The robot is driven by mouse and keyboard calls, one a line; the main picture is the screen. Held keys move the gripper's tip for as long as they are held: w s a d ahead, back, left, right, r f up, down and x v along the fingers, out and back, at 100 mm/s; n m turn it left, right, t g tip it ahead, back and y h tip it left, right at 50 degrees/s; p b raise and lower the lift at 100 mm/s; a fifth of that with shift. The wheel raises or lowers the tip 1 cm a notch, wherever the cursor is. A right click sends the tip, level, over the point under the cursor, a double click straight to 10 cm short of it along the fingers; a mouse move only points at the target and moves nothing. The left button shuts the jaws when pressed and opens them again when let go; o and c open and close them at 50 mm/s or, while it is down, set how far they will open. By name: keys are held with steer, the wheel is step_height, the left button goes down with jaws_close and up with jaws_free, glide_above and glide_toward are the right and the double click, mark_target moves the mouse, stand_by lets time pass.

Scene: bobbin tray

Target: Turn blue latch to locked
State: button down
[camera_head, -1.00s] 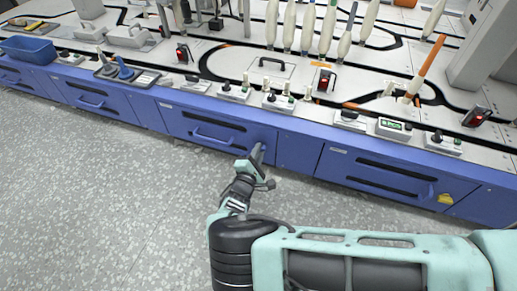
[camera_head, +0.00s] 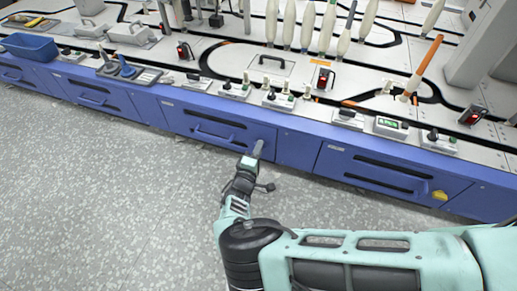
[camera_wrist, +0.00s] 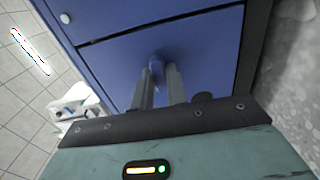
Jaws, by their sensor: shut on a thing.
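The blue latch (camera_wrist: 157,63) is a small knob on the blue cabinet front (camera_wrist: 190,40) in the wrist view. My gripper (camera_wrist: 160,75) reaches it from below, with its two grey fingers on either side, shut on it. The fingers hide part of the latch, and I cannot tell its exact turn angle. In the head view my gripper (camera_head: 257,152) is at the blue cabinet face (camera_head: 297,150), near the seam between a drawer and a plain panel. The latch itself cannot be made out there.
A drawer handle (camera_head: 219,137) is just left of my gripper. The bench top (camera_head: 235,58) above carries switch boxes and several white bobbins (camera_head: 308,25). A blue bin (camera_head: 28,46) stands at far left. The speckled floor (camera_head: 100,200) before the cabinets is clear.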

steer(key=c, duration=1.4)
jaws_free()
steer(key=p+v, duration=0.4)
steer(key=v, duration=1.3)
steer(key=shift+s, duration=0.2)
